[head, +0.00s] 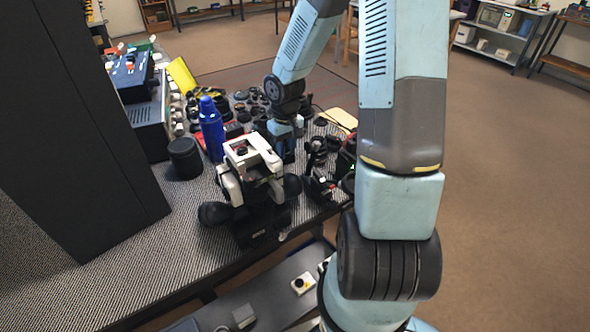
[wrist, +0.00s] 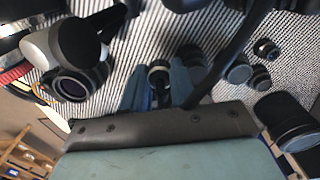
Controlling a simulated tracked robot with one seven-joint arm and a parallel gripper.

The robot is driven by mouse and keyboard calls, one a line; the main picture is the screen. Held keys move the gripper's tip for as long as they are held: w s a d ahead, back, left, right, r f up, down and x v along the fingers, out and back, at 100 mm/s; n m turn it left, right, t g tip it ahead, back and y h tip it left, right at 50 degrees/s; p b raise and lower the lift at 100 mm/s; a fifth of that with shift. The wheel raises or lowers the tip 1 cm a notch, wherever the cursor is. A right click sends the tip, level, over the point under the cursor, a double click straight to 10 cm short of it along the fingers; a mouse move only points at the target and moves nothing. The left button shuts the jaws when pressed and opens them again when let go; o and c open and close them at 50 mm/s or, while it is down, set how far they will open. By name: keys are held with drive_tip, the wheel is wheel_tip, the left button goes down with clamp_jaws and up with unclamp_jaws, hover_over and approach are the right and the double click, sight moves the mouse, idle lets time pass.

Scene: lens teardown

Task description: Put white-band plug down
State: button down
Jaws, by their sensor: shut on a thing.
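My gripper (wrist: 160,92) shows in the wrist view with its two blue fingers on either side of a small dark round plug with a white band (wrist: 158,73). The fingers are shut on it. In the head view my gripper (head: 286,148) is low over the patterned table, behind the white-and-black device. The plug is hidden there. I cannot tell whether the plug touches the table.
A blue bottle (head: 211,128) and a black cylinder (head: 185,158) stand left of my gripper. Several dark lens parts (wrist: 240,73) lie close by. A white-and-black device (head: 250,160) stands in front. Little bare table shows around my gripper.

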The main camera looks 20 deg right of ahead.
wheel_tip(320, 180, down, 9)
drive_tip(key=shift+s+d+r, duration=0.1)
idle(0.4)
drive_tip(key=c, duration=0.9)
unclamp_jaws()
drive_tip(key=shift+r, duration=0.2)
